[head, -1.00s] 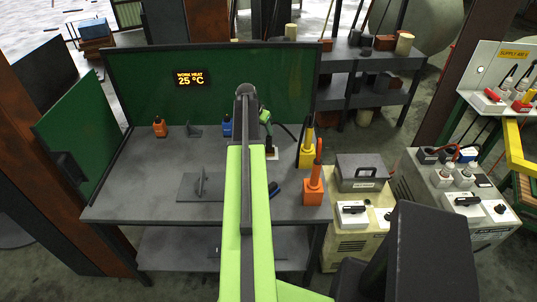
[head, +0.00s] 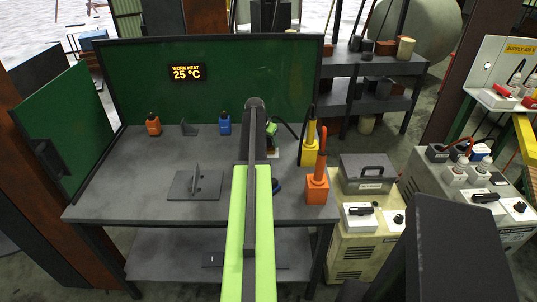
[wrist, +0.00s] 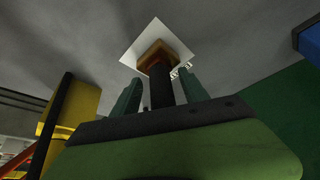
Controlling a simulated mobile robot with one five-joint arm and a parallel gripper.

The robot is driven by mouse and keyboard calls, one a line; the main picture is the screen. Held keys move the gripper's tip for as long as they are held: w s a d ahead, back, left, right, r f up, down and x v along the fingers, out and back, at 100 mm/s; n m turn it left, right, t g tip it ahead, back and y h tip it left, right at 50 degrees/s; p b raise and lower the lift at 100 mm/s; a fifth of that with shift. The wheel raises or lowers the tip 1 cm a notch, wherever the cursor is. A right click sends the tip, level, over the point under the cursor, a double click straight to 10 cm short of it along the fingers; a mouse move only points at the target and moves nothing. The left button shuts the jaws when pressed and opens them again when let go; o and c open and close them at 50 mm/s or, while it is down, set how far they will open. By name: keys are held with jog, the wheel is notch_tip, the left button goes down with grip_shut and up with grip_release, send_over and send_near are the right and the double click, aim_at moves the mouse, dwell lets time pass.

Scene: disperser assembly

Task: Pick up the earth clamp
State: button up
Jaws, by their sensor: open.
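What looks like the earth clamp is an upright piece with a dark shaft (wrist: 161,92) and an orange-brown block (wrist: 157,55), over a white square pad (wrist: 134,51) in the wrist view. In the head view the white pad (head: 272,154) lies on the bench, right of my arm. My gripper (wrist: 160,78) is open, with one green finger on each side of the dark shaft. I cannot tell whether the fingers touch it. In the head view my gripper (head: 271,129) is small and partly hidden by my arm, and the clamp is hardly visible.
A yellow holder (head: 309,153) and an orange holder (head: 317,190) stand close on the right. A blue holder (head: 225,124), an orange bottle-like item (head: 153,125) and a flat plate with a bracket (head: 181,188) are left of my arm. A green screen (head: 215,85) stands behind.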

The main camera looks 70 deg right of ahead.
jog(key=shift+r, duration=0.1)
grip_shut()
dwell(1.3)
